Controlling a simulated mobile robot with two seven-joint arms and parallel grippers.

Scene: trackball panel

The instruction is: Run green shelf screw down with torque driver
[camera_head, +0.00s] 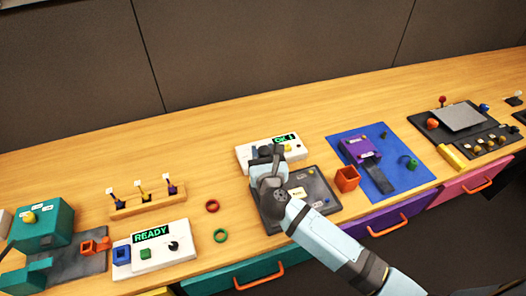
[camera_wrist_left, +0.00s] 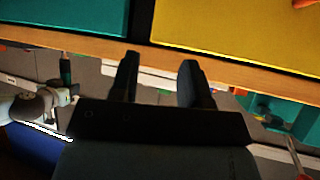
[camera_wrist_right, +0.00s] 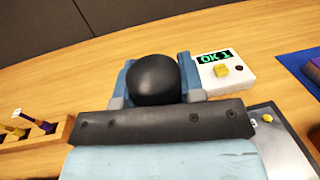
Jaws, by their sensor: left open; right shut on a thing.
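My right gripper (camera_head: 268,172) is over the far left part of a dark panel (camera_head: 324,192) with pale labels. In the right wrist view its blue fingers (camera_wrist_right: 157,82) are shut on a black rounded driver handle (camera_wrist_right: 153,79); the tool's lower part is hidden. A white box (camera_head: 246,154) behind the gripper has a green display reading "OK 1" (camera_wrist_right: 215,57) and a yellow knob (camera_wrist_right: 221,71). I cannot make out the green shelf screw; the hand and arm cover part of the panel. My left gripper (camera_wrist_left: 160,75) is open and empty, facing teal and yellow drawer fronts.
A wooden rack (camera_head: 150,209) holds several small tools at left. Two rings, red (camera_head: 212,206) and green (camera_head: 220,236), lie between it and the panel. A white "READY" box (camera_head: 180,255) is in front. An orange open box (camera_head: 347,178) and blue mat (camera_head: 398,178) are right.

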